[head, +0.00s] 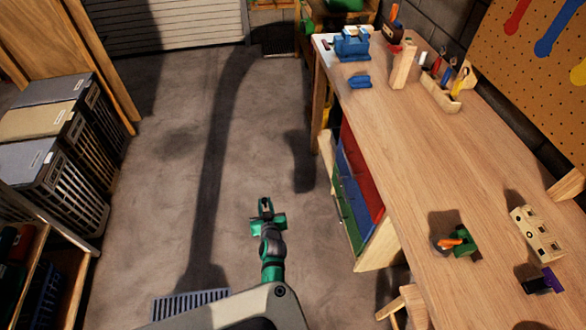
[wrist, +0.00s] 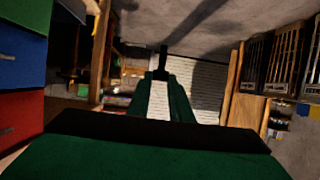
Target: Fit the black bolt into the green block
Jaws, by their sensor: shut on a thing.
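My gripper (head: 266,207) is over the floor, left of the workbench. In the wrist view its green fingers (wrist: 162,82) are closed together on a slim dark piece, which appears to be the black bolt (wrist: 162,60). The bolt's tip points away from the gripper; the fingers hide the rest. A green block (head: 466,240) sits on the bench at the lower right, with an orange part and a dark round part beside it. Its opening is too small to make out. The gripper is well apart from it.
The wooden workbench (head: 440,165) has a clear middle. A beige holed block (head: 537,233) and a purple-and-black piece (head: 545,282) lie at its right. A blue vise (head: 352,43) and tool rack (head: 440,95) stand farther back. Laundry baskets (head: 60,180) line the left.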

